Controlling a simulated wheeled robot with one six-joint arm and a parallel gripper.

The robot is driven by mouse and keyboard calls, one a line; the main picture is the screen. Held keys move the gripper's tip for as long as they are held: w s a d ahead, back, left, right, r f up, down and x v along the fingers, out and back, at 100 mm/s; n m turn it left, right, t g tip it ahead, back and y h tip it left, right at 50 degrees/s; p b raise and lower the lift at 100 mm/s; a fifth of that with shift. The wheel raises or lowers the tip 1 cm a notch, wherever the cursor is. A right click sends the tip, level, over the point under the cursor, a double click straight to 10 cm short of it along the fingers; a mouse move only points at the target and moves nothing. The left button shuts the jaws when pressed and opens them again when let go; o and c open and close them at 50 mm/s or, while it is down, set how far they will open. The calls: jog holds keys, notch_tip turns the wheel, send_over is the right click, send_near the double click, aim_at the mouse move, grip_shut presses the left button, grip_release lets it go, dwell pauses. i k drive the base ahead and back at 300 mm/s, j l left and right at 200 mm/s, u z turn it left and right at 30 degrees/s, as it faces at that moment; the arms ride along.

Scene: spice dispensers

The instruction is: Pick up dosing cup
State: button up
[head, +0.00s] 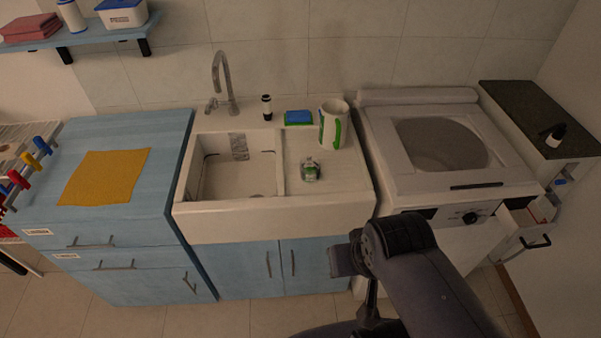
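A small clear cup-like object with green on it (310,170) stands on the white drainboard right of the sink basin. It may be the dosing cup; it is too small to be sure. A white and green jug or container (333,125) stands behind it, near the back right of the drainboard. My dark arm reaches in from the bottom right, in front of the sink cabinet and well apart from the cup. My gripper (370,304) seems to hang below the wrist; its fingers are too dark to make out.
The sink (225,219) has a raised front rim and a tap (222,80). A blue and green sponge (298,117) and a small dark-capped bottle (267,108) stand at its back edge. A top-loading washer (410,180) is at right. A yellow cloth (104,177) lies on the left counter.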

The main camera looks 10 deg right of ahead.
aim_at(310, 167)
jog(key=z, duration=2.15)
jog(key=u, duration=2.15)
jog(key=i+j+z, duration=0.15)
jog(key=i+j, duration=0.1)
jog(key=i, duration=0.1)
